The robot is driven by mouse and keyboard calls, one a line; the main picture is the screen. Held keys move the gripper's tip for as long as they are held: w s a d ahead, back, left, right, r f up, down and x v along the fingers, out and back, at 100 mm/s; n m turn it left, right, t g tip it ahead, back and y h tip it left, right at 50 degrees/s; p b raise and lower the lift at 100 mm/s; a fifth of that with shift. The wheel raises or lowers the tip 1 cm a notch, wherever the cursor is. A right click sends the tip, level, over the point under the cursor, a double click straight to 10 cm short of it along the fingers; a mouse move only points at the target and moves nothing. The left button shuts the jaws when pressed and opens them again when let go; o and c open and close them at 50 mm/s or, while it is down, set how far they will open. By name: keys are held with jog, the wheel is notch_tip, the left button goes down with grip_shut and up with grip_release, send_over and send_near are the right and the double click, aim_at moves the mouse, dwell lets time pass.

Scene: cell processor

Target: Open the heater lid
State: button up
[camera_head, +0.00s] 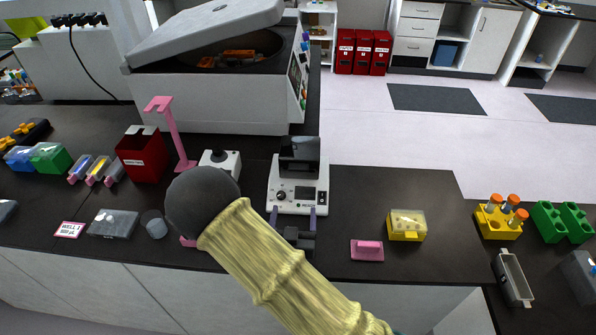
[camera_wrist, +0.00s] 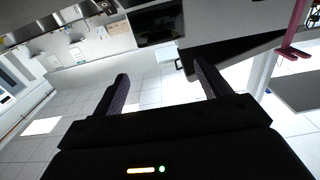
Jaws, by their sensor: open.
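The heater (camera_head: 311,199) is a small white box with a black knob on its front, standing on the dark bench in the middle of the head view. Its dark lid (camera_head: 300,153) rises at the back of the box; its exact angle is hard to tell. My gripper (camera_head: 293,211) is just in front of the heater, its two fingers apart and pointing toward it, not visibly touching the lid. In the wrist view my gripper (camera_wrist: 160,72) is open with nothing between the fingers. The heater cannot be made out surely in the wrist view.
A white device with a black joystick (camera_head: 222,160) stands left of the heater, near a pink stand (camera_head: 172,130). A large centrifuge (camera_head: 210,100) with a raised lid is behind. A yellow box (camera_head: 407,226) and pink block (camera_head: 367,250) lie to the right.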

aim_at(297, 170)
jog(key=w+p, duration=0.1)
jog(key=w, duration=0.3)
jog(key=w+p, duration=0.2)
jog(key=w, duration=0.3)
jog(key=w+p, duration=0.2)
jog(key=w, duration=0.3)
jog(key=shift+w+d+r, duration=0.15)
jog(key=shift+w+d, duration=0.05)
jog(key=shift+d, duration=0.05)
jog(key=shift+w, duration=0.65)
jog(key=c, duration=1.4)
jog(key=shift+a, duration=0.1)
